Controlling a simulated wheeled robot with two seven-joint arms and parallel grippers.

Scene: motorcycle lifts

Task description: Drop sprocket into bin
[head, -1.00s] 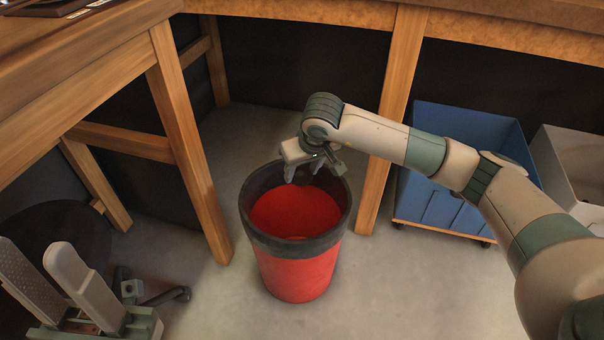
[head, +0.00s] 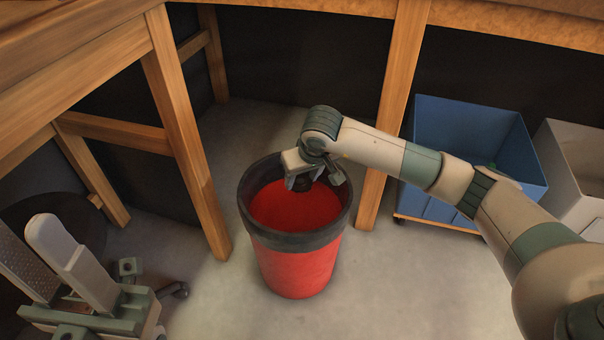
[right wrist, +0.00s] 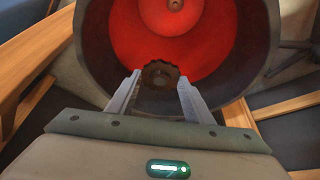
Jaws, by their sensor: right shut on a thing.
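The sprocket (right wrist: 160,72) is a dark toothed disc between the fingers of my right gripper (right wrist: 159,92) in the right wrist view. In the head view my right gripper (head: 312,180) points down over the mouth of the bin (head: 293,242), and the sprocket shows only as a small dark shape between the fingers. The bin is red with a black rim. In the right wrist view its red inside (right wrist: 215,40) lies beyond the sprocket. My left gripper (head: 32,245) is at the lower left of the head view, its two fingers apart with nothing seen between them.
Wooden bench legs (head: 187,135) stand left of the bin and another leg (head: 402,90) behind it to the right. A blue wheeled bin (head: 470,125) and a pale grey bin (head: 572,190) stand at the right. The floor around the red bin is clear.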

